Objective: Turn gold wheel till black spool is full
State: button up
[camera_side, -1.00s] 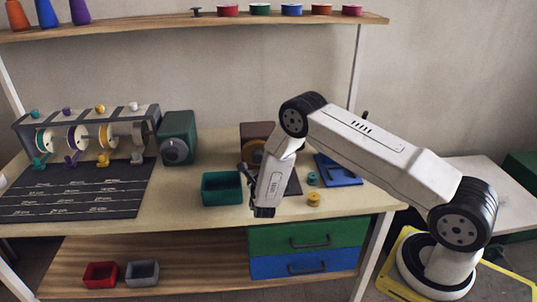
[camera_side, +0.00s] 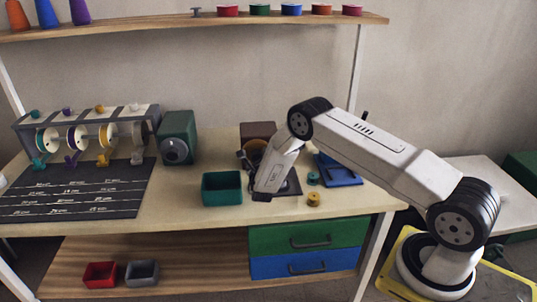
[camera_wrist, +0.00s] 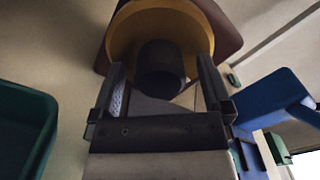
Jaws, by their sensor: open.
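The gold wheel (camera_wrist: 122,32) fills the top of the wrist view, mounted on a brown block (camera_wrist: 232,38). A dark round cylinder (camera_wrist: 162,70) sticks out from its face towards me; I cannot tell whether it is a handle or a spool. My gripper (camera_wrist: 160,75) is open, with one finger on each side of this cylinder and gaps showing. In the side view the wheel (camera_side: 257,145) is partly hidden behind my gripper (camera_side: 245,160) and wrist. I cannot clearly make out a black spool or any thread on it.
A teal bin (camera_side: 222,188) stands left of my gripper. A blue stand (camera_side: 338,170) and small teal and yellow pieces (camera_side: 313,199) lie to the right. A green machine (camera_side: 177,138) and a thread rack (camera_side: 90,118) stand further left. A dark measuring mat (camera_side: 75,192) lies before the rack.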

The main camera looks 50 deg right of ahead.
jog(key=c, duration=1.3)
jog(key=shift+m, duration=0.4)
jog(key=m, duration=0.9)
jog(key=shift+m, duration=0.4)
jog(key=o, duration=1.3)
